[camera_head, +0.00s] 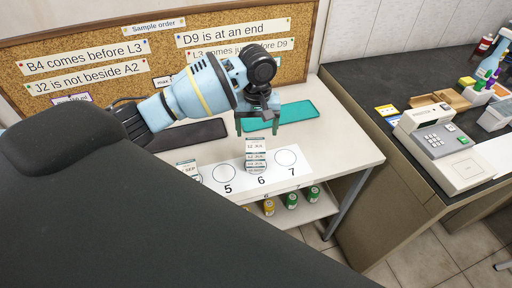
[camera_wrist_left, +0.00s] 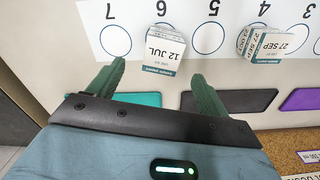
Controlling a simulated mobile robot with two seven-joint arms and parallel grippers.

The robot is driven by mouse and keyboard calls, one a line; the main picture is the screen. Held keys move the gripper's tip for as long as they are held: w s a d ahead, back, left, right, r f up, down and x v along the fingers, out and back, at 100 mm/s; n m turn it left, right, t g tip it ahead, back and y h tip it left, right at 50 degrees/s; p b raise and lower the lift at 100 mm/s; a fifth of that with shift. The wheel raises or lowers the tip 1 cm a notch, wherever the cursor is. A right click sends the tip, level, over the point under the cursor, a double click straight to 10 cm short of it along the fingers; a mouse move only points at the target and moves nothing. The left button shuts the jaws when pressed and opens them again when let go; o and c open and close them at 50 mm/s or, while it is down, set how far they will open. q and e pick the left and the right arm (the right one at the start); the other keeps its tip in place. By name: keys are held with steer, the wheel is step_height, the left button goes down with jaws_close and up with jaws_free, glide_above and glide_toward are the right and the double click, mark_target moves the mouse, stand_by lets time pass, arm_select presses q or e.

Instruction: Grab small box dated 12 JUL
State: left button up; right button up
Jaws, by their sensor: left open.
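The small white box dated 12 JUL (camera_wrist_left: 164,48) sits at circle 6 of the numbered strip. My left gripper (camera_head: 257,128) is just behind and above that stack. In the left wrist view its two green fingers (camera_wrist_left: 158,78) are spread wide, with the 12 JUL box beyond and between the tips. Nothing is between the fingers. My right gripper is not in view.
Another box dated 27 SEP (camera_wrist_left: 262,42) stands near circle 4. Circles 5 and 7 on the white strip (camera_head: 237,176) are empty. A teal mat (camera_head: 292,112) and a dark mat (camera_head: 195,136) lie behind. Green and yellow jars (camera_head: 292,200) stand on the lower shelf.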

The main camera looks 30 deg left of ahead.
mark_target(255, 144)
arm_select(q)
step_height(255, 144, down, 2)
steer(key=shift+f, duration=0.1)
steer(key=shift+s+a+f, duration=0.1)
steer(key=shift+f, duration=1.15)
steer(key=shift+a+f, duration=0.1)
steer(key=shift+f, duration=1.15)
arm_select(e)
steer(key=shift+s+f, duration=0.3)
arm_select(q)
steer(key=c, duration=1.1)
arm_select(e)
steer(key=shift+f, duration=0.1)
arm_select(q)
steer(key=shift+o, duration=0.2)
